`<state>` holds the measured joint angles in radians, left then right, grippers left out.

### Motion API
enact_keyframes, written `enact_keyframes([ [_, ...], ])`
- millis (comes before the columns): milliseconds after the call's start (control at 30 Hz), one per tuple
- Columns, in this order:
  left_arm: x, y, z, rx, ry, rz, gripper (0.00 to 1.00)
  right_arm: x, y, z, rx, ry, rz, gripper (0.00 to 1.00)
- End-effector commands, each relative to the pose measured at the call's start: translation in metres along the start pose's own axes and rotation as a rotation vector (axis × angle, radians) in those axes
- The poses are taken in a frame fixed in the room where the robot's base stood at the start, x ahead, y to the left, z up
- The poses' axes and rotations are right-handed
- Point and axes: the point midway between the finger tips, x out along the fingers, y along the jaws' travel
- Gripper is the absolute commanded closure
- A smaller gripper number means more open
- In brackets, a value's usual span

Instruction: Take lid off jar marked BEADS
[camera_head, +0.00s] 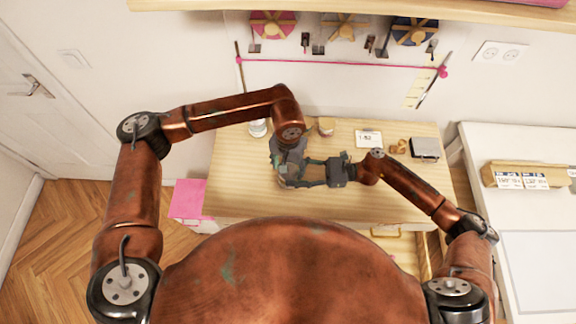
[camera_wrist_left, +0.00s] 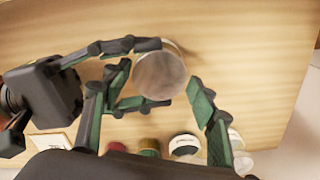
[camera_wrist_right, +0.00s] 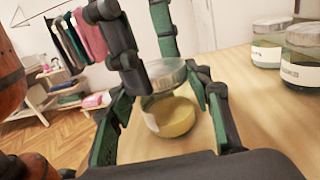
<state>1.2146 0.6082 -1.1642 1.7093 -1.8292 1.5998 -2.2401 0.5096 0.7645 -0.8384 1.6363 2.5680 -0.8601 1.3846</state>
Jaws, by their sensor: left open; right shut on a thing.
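A glass jar (camera_wrist_right: 170,115) with yellowish contents and a round metal lid (camera_wrist_right: 165,75) stands upright on the wooden table; the lid is on it. Its label is turned away and I cannot read it. My right gripper (camera_wrist_right: 165,125) is shut on the jar's body, with one finger on each side. My left gripper (camera_wrist_left: 155,82) is open above, its fingers spread on either side of the lid (camera_wrist_left: 160,75) without clearly gripping it. In the head view both my left gripper (camera_head: 290,172) and right gripper (camera_head: 318,175) meet over the table and mostly hide the jar.
Other lidded jars (camera_wrist_right: 304,55) stand nearby at the back; their labels are hard to read. A white card (camera_head: 368,139), small wooden pieces (camera_head: 398,146) and a grey box (camera_head: 425,148) are on the table's (camera_head: 240,195) right side. The front of the table is clear.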

Motion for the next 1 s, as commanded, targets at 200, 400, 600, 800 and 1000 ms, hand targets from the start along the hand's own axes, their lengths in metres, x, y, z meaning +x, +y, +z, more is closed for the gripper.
enact_keyframes([
  [200,-0.0003,-0.0001,0.0000,0.000,0.000,0.000,0.60,0.0002,-0.0001,0.0007,0.000,-0.001,0.000,1.00],
  [400,-0.0003,-0.0004,0.0000,0.000,0.000,-0.001,0.74,0.0001,-0.0001,0.0007,0.000,-0.001,0.000,1.00],
  [600,-0.0002,-0.0007,0.0000,-0.004,0.000,-0.002,0.83,0.0000,-0.0001,0.0006,0.000,-0.001,0.000,1.00],
  [800,-0.0003,-0.0012,-0.0002,-0.198,0.000,-0.003,0.82,-0.0001,-0.0003,0.0006,0.000,-0.001,0.000,1.00],
  [1000,-0.0003,-0.0016,-0.0002,-0.413,-0.001,-0.005,0.83,-0.0002,-0.0002,0.0005,0.000,-0.001,0.000,1.00],
])
